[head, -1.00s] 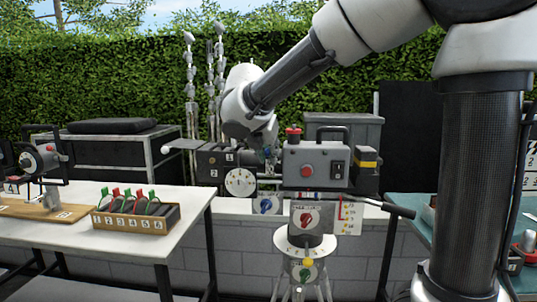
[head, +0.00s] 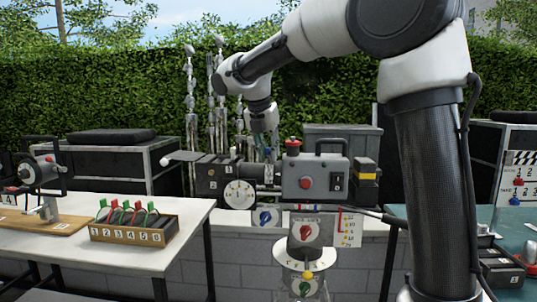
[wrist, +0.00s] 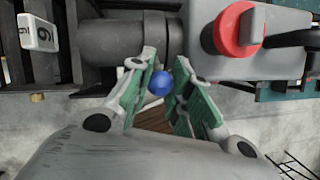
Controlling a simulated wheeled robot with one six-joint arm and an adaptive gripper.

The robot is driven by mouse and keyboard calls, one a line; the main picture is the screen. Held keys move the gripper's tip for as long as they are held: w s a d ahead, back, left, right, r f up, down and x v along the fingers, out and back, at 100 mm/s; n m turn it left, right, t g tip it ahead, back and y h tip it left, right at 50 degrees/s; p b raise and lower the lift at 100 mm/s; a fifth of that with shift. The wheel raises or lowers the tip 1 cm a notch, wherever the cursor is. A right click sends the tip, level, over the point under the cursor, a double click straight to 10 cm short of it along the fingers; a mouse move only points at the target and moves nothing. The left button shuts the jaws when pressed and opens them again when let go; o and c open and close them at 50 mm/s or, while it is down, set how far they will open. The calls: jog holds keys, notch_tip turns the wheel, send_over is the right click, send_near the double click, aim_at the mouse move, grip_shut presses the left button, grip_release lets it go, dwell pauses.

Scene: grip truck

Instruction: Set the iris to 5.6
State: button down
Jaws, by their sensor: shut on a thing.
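The camera (head: 318,180) has a grey body with a red button on top. Its dark lens barrel (wrist: 135,38) shows in the wrist view. A small blue ball (wrist: 160,83) sits between the green pads of my gripper (wrist: 163,76), beside the barrel. The jaws are shut on this ball. In the head view my gripper (head: 268,156) points down just behind the lens, and its tips are partly hidden. I cannot read any iris scale or the number 5.6. A white round dial (head: 239,194) faces me on the lens side.
A red button (wrist: 239,28) and the camera handle stand close to my gripper's right. Below the camera are a blue knob (head: 265,217), a red knob (head: 305,232) and the tripod. A white table (head: 75,262) at left holds a box of numbered clips (head: 135,236); a hedge stands behind.

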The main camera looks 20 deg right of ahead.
jog(key=shift+w+r, duration=0.1)
jog(key=c, duration=1.3)
grip_release()
jog(key=shift+o, duration=0.2)
jog(key=v, duration=1.2)
